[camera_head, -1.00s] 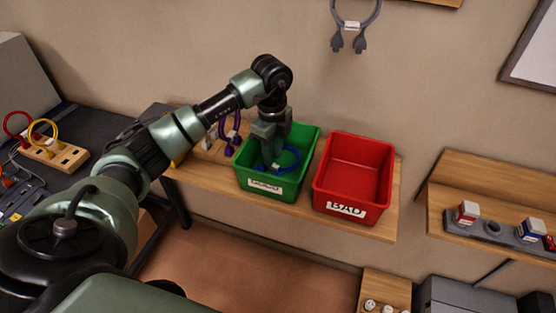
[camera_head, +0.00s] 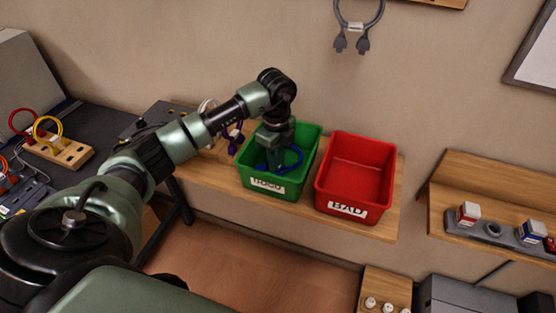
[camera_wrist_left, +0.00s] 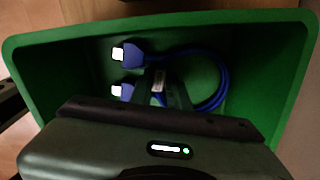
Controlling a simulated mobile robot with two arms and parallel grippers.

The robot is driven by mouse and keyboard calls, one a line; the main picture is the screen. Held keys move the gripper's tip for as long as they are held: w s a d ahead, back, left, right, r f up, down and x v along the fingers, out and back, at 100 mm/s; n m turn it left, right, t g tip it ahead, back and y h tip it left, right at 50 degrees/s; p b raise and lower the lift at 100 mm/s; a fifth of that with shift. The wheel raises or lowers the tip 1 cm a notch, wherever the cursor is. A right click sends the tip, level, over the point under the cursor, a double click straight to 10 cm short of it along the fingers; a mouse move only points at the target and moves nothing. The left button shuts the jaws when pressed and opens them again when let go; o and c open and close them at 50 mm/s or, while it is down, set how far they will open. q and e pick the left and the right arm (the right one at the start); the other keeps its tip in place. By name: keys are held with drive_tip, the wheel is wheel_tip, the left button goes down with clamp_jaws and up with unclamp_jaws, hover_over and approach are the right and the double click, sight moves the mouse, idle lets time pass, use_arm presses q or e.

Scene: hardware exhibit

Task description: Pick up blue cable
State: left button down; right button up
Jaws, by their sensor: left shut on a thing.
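The blue cable (camera_head: 292,157) is looped inside the green bin (camera_head: 262,189), which has a label reading GOOD. My left gripper (camera_head: 275,165) reaches down into this bin and is shut on the cable. In the left wrist view the blue cable (camera_wrist_left: 213,66) shows its loop to the right, and its two plugs with pale ends point left. The left gripper's fingers (camera_wrist_left: 163,88) close around the cable near a small white tag. The green bin (camera_wrist_left: 285,75) surrounds it. My right gripper is not in view.
A red bin (camera_head: 353,180) labelled BAD stands empty just right of the green one, on the same wooden shelf. A purple cable (camera_head: 233,138) is left of the green bin, partly behind my arm. A grey cable (camera_head: 357,25) hangs on the wall above.

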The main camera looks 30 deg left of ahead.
use_arm(q)
wheel_tip(320, 180, up, 20)
idle(0.5)
drive_tip(key=shift+b, duration=0.3)
idle(0.3)
